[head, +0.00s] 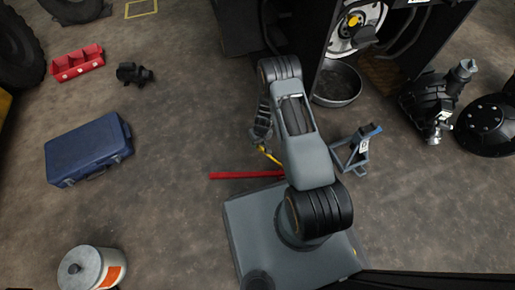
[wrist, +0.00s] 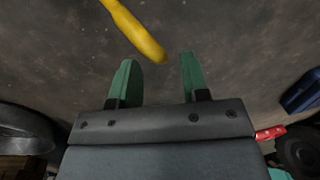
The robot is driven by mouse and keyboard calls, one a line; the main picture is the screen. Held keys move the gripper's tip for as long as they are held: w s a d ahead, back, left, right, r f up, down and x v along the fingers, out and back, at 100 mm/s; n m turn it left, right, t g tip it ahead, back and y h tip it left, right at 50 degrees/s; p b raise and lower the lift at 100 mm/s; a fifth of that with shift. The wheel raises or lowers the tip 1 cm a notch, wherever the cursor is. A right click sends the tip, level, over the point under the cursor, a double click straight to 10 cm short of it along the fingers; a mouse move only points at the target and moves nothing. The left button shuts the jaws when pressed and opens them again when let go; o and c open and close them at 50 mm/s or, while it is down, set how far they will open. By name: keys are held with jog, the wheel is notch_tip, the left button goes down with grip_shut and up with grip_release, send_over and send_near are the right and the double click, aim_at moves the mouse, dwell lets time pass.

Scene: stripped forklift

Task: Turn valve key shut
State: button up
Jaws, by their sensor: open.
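No part is plainly recognisable as the valve key. A round white plate with a yellow knob (head: 353,20) sits on the dark machine at the top of the head view; I cannot tell whether the knob is the key. My gripper (wrist: 158,62) is open and empty, its two green fingers apart. A yellow rod (wrist: 138,32) lies just beyond the fingertips in the wrist view, not between them. A yellow piece (head: 268,156) also shows beside my arm in the head view, partly hidden by it.
A red bar (head: 240,175) lies on the floor by my base. A grey stand (head: 357,150) and a metal basin (head: 338,84) are right of my arm.

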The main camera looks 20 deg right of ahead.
jog(key=shift+a+f+b, duration=0.15)
jog(key=shift+f+b, duration=0.1)
jog(key=shift+f, duration=0.55)
jog(key=shift+a+f+b, duration=0.1)
jog(key=shift+f+b, duration=0.1)
jog(key=shift+f, duration=0.6)
grip_shut()
